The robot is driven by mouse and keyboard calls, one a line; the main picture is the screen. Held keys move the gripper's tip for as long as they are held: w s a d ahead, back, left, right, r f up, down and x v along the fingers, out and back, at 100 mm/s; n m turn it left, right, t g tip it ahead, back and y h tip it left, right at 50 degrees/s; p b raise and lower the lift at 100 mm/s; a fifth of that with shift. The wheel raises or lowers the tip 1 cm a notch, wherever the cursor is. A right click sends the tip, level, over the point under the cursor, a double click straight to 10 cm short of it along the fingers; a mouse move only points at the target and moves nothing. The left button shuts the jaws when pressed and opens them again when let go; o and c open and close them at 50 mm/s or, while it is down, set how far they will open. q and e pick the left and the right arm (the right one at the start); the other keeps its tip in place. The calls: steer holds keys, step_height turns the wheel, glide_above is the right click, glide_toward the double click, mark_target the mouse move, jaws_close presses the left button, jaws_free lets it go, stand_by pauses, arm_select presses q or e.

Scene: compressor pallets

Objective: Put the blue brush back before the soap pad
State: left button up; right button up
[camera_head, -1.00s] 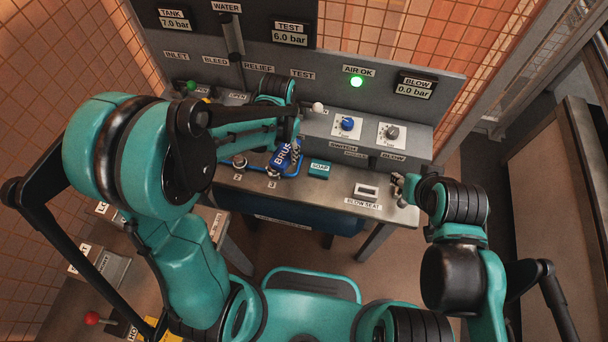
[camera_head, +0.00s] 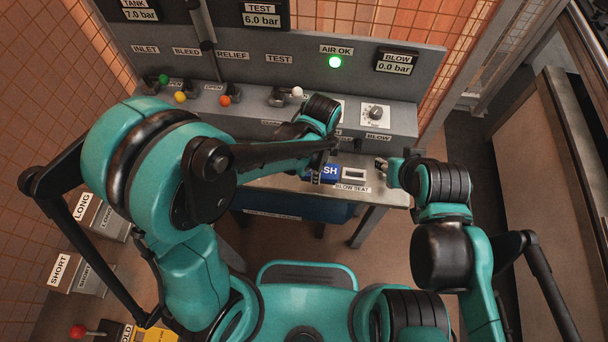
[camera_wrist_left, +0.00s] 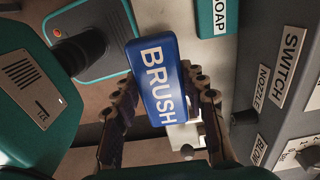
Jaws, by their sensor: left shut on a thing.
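The blue brush (camera_head: 329,171) is a block with white lettering, held in my left gripper (camera_head: 318,176) over the front of the bench, just left of the blow seat (camera_head: 354,174). In the left wrist view the brush (camera_wrist_left: 158,82) lies between the two fingers of the left gripper (camera_wrist_left: 160,115), its BRUSH lettering facing the camera. The teal soap pad (camera_wrist_left: 217,18) shows at the top of the wrist view, apart from the brush; my left arm hides it in the head view. My right gripper (camera_head: 382,164) hangs just right of the blow seat; its fingers are too small to read.
The grey panel (camera_head: 377,121) behind carries a blow knob (camera_head: 376,112) and several coloured valve levers. My left forearm covers much of the bench's left part. My right gripper is close on the right of the brush.

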arm_select(q)
steer(key=a+f, duration=0.1)
steer(key=w+a+f, duration=0.1)
steer(key=w+a+b, duration=0.1)
steer(key=shift+a+f, duration=0.4)
step_height(320, 180, down, 3)
steer(key=shift+f+b, duration=0.2)
steer(key=shift+b, duration=0.6)
steer(key=shift+f, duration=0.25)
steer(key=shift+f, duration=0.15)
steer(key=o, duration=1.2)
